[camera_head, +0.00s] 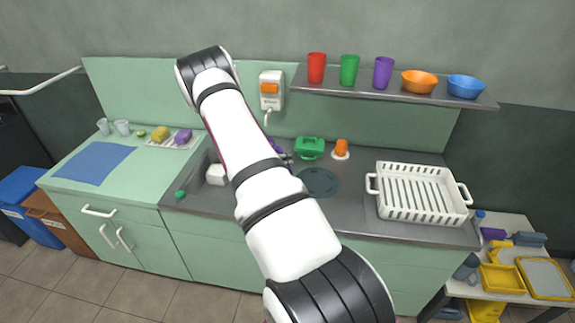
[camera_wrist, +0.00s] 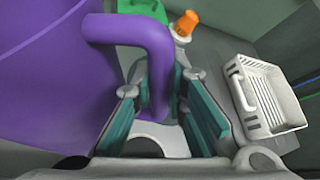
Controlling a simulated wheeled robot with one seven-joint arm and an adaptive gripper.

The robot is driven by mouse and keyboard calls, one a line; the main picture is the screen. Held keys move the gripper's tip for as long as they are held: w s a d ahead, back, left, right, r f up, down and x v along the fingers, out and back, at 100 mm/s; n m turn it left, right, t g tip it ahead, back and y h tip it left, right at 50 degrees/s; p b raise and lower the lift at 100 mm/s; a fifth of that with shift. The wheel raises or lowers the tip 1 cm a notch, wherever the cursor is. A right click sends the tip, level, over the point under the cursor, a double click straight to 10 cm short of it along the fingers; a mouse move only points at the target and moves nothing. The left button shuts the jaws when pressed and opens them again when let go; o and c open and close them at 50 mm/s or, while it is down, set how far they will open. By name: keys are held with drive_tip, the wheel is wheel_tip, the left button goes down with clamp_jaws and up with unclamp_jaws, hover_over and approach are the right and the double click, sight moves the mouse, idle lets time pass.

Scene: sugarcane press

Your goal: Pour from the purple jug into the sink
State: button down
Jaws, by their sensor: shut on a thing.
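The purple jug (camera_wrist: 45,70) fills the left of the wrist view, very close. Its curved handle (camera_wrist: 150,45) comes down between the two fingers of my gripper (camera_wrist: 162,82), which is shut on it. In the head view, my arm hides nearly all of the jug; a small purple patch (camera_head: 279,149) shows beside the arm. A round dark disc or recess (camera_head: 318,181) is in the grey counter right of my arm; I cannot tell whether it is the sink. The jug's mouth and contents are out of sight.
A white dish rack (camera_head: 420,193) stands on the right of the counter. A green container (camera_head: 310,147) and an orange item (camera_head: 341,148) stand behind the disc. A shelf (camera_head: 390,96) above holds cups and bowls. A white wall unit (camera_head: 271,90) hangs left of it.

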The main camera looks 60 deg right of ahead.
drive_tip(key=shift+w+r+n+g+b, duration=0.3)
drive_tip(key=shift+w+r+n+b, duration=0.15)
drive_tip(key=shift+w+b, duration=0.5)
drive_tip(key=shift+w+r+n+g+b, duration=0.35)
drive_tip(key=shift+w+r+b, duration=0.3)
drive_tip(key=shift+b, duration=0.5)
drive_tip(key=shift+w+r+n+g+b, duration=0.15)
drive_tip(key=shift+w+n+g+b, duration=0.2)
drive_tip(key=shift+w+b, duration=0.9)
drive_tip(key=shift+s+r, duration=0.1)
drive_tip(key=shift+s, duration=0.2)
drive_tip(key=shift+w+r+n+g+b, duration=0.25)
drive_tip(key=shift+w+n+g+b, duration=0.35)
drive_tip(key=shift+w+b, duration=0.75)
drive_tip(key=shift+s+b, duration=0.3)
drive_tip(key=shift+b, duration=0.05)
drive_tip(key=shift+w+b, duration=0.3)
drive_tip(key=shift+b, duration=0.05)
drive_tip(key=shift+w+n+g+h+b, duration=0.3)
drive_tip(key=shift+w+n+b, duration=0.25)
drive_tip(key=shift+w+b, duration=0.35)
drive_tip(key=shift+w+f+b, duration=0.1)
drive_tip(key=shift+w+b, duration=0.4)
drive_tip(key=shift+b, duration=0.15)
